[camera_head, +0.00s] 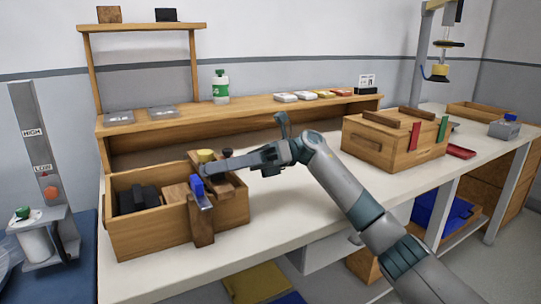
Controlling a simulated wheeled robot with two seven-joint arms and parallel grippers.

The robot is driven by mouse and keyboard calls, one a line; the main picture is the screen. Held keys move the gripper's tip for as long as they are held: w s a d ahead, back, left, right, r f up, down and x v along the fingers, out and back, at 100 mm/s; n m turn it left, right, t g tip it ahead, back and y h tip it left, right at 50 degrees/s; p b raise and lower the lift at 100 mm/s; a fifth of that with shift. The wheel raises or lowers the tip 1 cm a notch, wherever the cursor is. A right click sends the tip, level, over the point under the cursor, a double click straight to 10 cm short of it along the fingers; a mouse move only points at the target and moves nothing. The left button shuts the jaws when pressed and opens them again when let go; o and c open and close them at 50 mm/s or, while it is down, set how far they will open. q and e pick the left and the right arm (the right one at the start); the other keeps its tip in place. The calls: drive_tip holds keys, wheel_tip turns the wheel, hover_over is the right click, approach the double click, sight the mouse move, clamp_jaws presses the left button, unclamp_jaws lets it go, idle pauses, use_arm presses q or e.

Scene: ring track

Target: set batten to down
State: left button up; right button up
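A wooden crate (127,232) stands at the left end of the white worktop. A darker brown wooden strip (202,228) stands upright against its front, and it may be the batten; I cannot tell for sure. A blue piece (197,187) with a small grey plate sits at the top of the strip. My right gripper (209,170) reaches in from the right, over the crate's right end, just above and behind the blue piece. Its fingers are small and seen edge-on, so I cannot tell whether they are open or touching anything. My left gripper is not in view.
Black blocks (138,198) lie in the crate. A wooden shelf (240,108) runs behind it with a green-and-white bottle (220,86). A lidded wooden box (382,152) stands to the right. The worktop's front middle (275,225) is clear.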

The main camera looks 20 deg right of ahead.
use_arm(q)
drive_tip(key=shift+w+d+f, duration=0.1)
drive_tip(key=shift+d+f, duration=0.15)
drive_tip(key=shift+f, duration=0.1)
use_arm(e)
drive_tip(key=w+d, duration=0.3)
drive_tip(key=d, duration=1.4)
drive_tip(key=shift+w+f, duration=0.1)
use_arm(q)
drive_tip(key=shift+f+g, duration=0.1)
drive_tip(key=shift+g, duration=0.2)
